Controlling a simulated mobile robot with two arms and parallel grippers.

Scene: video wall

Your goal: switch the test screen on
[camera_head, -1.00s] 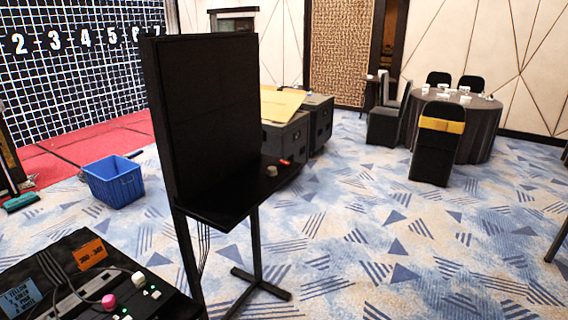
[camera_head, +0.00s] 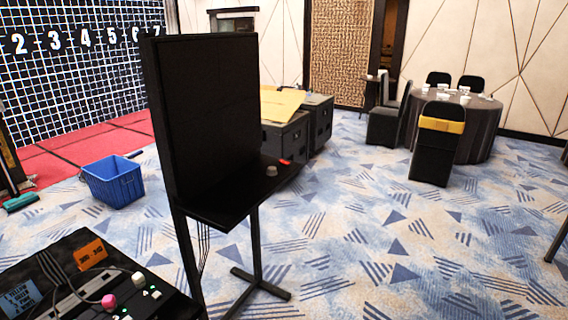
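The test screen (camera_head: 205,110) is a tall black panel on a black stand, and its face is dark. A black shelf (camera_head: 225,205) juts out below the panel. On the shelf are a small round grey knob (camera_head: 271,170) and a small red piece (camera_head: 285,161). Neither of my grippers shows in the view.
A blue crate (camera_head: 113,182), black cases (camera_head: 285,140) and a round table (camera_head: 468,125) with chairs stand around.

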